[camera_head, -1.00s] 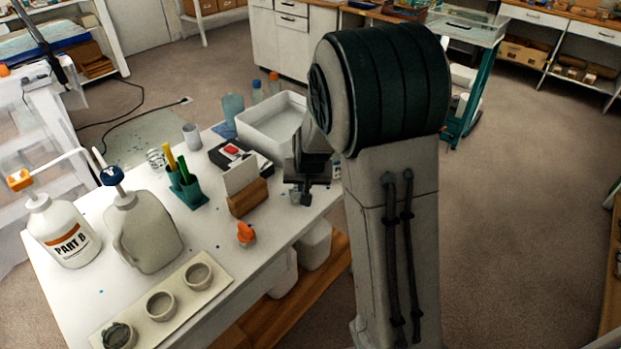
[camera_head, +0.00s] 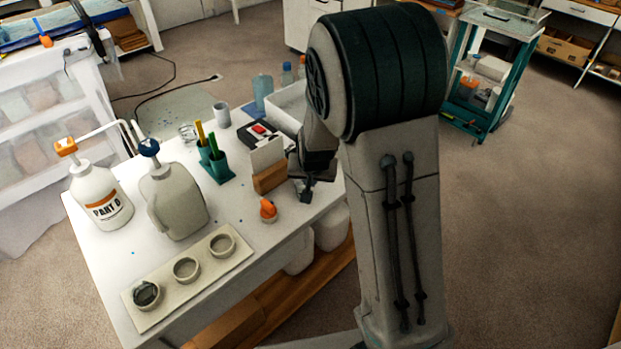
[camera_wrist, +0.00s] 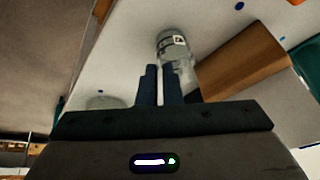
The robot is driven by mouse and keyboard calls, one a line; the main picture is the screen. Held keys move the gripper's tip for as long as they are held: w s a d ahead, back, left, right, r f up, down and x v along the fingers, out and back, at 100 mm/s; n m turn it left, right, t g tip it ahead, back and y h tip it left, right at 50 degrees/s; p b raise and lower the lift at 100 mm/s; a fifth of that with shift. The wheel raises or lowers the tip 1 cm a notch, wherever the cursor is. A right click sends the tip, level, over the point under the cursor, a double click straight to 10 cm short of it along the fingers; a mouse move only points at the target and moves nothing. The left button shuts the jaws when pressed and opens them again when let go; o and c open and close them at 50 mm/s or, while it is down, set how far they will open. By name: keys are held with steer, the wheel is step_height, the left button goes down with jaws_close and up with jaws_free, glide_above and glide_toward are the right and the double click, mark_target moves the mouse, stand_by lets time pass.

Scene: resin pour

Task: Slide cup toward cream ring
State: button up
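In the wrist view a clear cup (camera_wrist: 174,44) with a small dark-and-white label stands on the white table, just beyond the fingertips. My gripper (camera_wrist: 160,68) has its two dark fingers close together with only a thin gap and nothing seen between them. I cannot tell whether they touch the cup. A pale round shape (camera_wrist: 103,102) lies on the table left of the fingers, partly hidden by the gripper body; I cannot tell if it is the cream ring. In the head view my gripper (camera_head: 306,190) is over the table's right edge, and the cup cannot be made out.
A wooden block with a white card (camera_head: 270,177) and an orange-capped item (camera_head: 268,210) are close to my gripper. A cream board (camera_head: 158,314) with three round moulds, two pump jugs (camera_head: 178,205) and a teal pen holder (camera_head: 217,168) stand further left.

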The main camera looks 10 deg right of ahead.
steer(key=o, duration=0.5)
steer(key=shift+r, duration=0.1)
steer(key=p+v, duration=0.1)
steer(key=v, duration=1.2)
steer(key=shift+s+r+p, duration=0.2)
steer(key=shift+r+p, duration=0.05)
steer(key=shift+p, duration=0.15)
steer(key=s+d+r+n, duration=0.1)
steer(key=s+d+r, duration=0.1)
steer(key=s, duration=0.7)
steer(key=s+d+r+n+g, duration=0.1)
steer(key=s+d+r, duration=0.1)
steer(key=s, duration=0.7)
steer(key=shift+r+n+g, duration=0.2)
steer(key=shift+n+g, duration=0.1)
steer(key=shift+n, duration=0.1)
